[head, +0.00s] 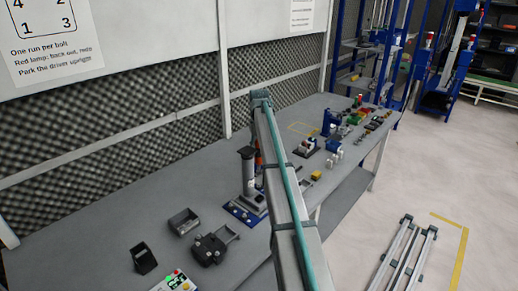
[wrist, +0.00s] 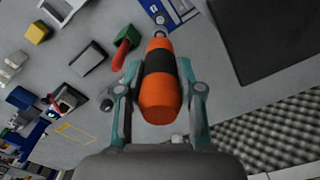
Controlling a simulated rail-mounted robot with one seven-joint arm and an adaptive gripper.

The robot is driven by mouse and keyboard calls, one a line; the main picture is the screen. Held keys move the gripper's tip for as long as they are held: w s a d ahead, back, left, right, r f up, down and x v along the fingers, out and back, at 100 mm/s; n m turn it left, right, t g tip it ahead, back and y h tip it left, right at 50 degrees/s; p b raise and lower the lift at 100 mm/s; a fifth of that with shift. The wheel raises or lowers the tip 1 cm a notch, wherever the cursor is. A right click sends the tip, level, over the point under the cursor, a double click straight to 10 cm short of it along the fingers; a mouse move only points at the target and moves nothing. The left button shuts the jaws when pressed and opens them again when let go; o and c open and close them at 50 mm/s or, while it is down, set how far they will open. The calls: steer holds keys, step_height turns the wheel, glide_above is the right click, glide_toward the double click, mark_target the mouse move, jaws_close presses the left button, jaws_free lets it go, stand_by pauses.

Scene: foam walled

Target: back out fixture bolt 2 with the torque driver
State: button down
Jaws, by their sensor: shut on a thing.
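The torque driver (wrist: 160,82), orange with a black band, is between the two fingers of my gripper (wrist: 160,88) in the wrist view. The gripper is shut on it. Its far end points at a blue and silver fixture (wrist: 176,12) at the top edge. A small round metal part shows at that end; I cannot tell whether the tip touches a bolt. In the head view a blue-based fixture (head: 243,211) stands on the bench, partly behind my arm. A bit of orange (head: 258,160) shows beside the arm; the gripper is hidden there. Bolt 2 cannot be made out.
On the grey bench (head: 95,232) stand an open grey bin (head: 184,221), a black holder (head: 143,258), a dark device (head: 208,249) and a box with green and red lamps (head: 175,283). Several small parts crowd the far end. A foam wall (head: 150,110) runs behind.

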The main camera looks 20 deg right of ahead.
mark_target(259, 159)
steer(key=shift+r, duration=0.1)
steer(key=shift+f+b, duration=0.5)
steer(key=shift+f, duration=2.45)
steer(key=shift+p, duration=0.5)
steer(key=shift+f, duration=0.65)
stand_by(0.4)
steer(key=shift+r, duration=0.55)
stand_by(1.0)
